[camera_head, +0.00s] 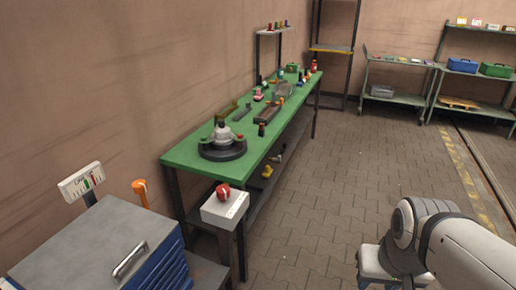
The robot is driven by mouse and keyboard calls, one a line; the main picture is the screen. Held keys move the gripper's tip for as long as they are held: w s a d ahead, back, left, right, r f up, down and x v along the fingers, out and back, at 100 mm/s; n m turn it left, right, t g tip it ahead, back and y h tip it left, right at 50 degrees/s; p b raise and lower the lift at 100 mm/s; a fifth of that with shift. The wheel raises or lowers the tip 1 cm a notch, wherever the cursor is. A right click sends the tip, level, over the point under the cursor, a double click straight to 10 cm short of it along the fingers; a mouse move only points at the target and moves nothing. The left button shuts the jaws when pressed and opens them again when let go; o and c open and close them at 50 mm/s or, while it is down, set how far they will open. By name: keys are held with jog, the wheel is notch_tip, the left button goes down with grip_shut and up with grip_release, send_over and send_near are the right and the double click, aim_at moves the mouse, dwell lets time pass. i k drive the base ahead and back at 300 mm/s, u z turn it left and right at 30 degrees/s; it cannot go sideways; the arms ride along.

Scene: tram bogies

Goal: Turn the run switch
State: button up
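A red rotary knob (223,191), which looks like the run switch, sits on top of a white box (226,209). The box is on a dark post at the near end of the green workbench (185,155). Small markings on the box are too small to read. My arm shows at the lower right, well apart from the switch. My gripper is not in view.
A round dark fixture with a grey top (222,142) stands on the bench's near end, with several small tools and parts beyond. A grey-topped blue cabinet (95,245) is at the lower left. Shelves (398,97) stand at the back. The paved floor right of the bench is mostly clear.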

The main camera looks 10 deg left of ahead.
aim_at(223, 192)
jog(key=u, duration=0.25)
jog(key=i, duration=0.9)
jog(key=u, duration=0.5)
jog(key=k, duration=0.75)
jog(key=u, duration=0.2)
jog(key=i, duration=0.75)
jog(key=z, duration=0.05)
